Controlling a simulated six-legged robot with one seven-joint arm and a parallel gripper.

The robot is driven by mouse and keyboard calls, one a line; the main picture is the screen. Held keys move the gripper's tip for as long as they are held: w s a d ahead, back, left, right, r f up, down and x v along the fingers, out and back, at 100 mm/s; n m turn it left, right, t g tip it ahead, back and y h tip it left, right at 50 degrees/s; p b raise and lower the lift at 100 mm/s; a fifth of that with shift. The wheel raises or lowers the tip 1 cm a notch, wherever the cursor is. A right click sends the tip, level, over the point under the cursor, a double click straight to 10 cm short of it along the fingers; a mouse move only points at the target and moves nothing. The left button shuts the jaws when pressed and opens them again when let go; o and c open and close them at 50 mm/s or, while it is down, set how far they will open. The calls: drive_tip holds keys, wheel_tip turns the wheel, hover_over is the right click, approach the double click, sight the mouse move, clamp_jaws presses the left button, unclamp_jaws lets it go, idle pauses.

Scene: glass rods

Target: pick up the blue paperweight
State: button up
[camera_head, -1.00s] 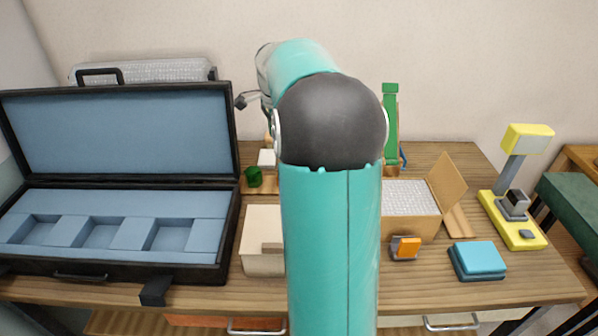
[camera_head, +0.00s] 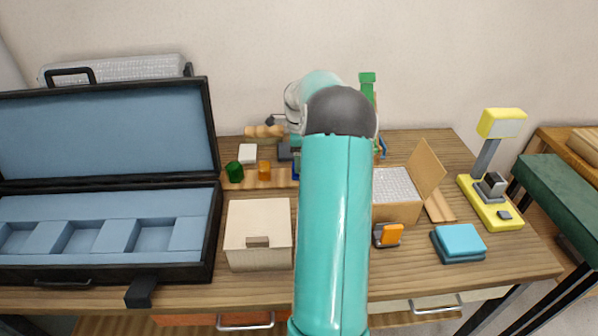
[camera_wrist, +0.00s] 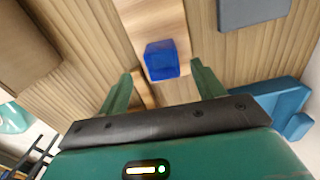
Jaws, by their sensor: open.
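The blue paperweight (camera_wrist: 161,60) is a small deep-blue translucent block. In the wrist view it sits on a light wooden strip, just beyond and roughly between my fingertips. My gripper (camera_wrist: 161,82) is open, with one green finger on each side and nothing between them. In the head view my arm covers most of that spot, and only a sliver of blue (camera_head: 296,172) shows at the arm's left edge.
A green piece (camera_head: 234,172) and an orange piece (camera_head: 264,169) stand on the strip to the left. A cream box (camera_head: 258,225), an open black case (camera_head: 212,225), an open carton (camera_head: 397,213) and a yellow lamp (camera_head: 490,210) surround my arm.

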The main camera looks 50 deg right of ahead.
drive_tip(key=f, duration=0.5)
drive_tip(key=shift+d, duration=0.2)
drive_tip(key=c, duration=1.2)
